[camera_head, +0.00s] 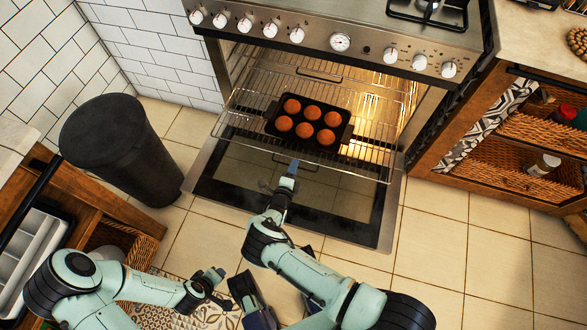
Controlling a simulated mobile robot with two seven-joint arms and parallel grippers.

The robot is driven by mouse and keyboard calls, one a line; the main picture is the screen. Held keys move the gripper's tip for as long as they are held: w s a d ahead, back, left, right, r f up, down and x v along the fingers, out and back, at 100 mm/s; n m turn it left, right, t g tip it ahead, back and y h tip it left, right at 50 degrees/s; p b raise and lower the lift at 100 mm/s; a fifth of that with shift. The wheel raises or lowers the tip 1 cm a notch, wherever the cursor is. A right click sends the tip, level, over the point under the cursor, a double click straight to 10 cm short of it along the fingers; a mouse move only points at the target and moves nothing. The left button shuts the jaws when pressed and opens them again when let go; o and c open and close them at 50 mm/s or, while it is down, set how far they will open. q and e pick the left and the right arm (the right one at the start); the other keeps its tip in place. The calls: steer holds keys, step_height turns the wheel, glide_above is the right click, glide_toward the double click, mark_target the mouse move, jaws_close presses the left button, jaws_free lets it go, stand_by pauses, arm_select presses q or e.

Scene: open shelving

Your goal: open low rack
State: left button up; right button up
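The oven (330,40) is open, with its glass door (228,168) folded down flat. A low wire rack (370,160) sticks out over the door, with a dark bar handle (309,168) at its front. Another wire rack (275,62), with its own handle (320,76), sits further back inside. My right gripper (279,178) is at the low rack's front handle. Its fingers look spread; I cannot tell whether one touches the handle. My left gripper (222,287) is low, in front of the door and away from the racks. Its fingers look apart and empty.
A dark muffin tray (345,137) with several brown muffins lies on the rack. A black bin (125,150) stands left of the door. A wooden drawer unit (115,205) is at the left, and a wooden cabinet (445,180) at the right. Tiled floor (450,260) is clear at lower right.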

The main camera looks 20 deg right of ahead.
steer(key=shift+s+a, duration=0.1)
arm_select(q)
steer(key=shift+g+h, duration=0.4)
steer(key=s+d+r+p, duration=0.2)
steer(key=s+r+p, duration=0.1)
steer(key=shift+s+d+r, duration=0.1)
steer(key=shift+r, duration=0.15)
arm_select(e)
steer(key=v, duration=1.3)
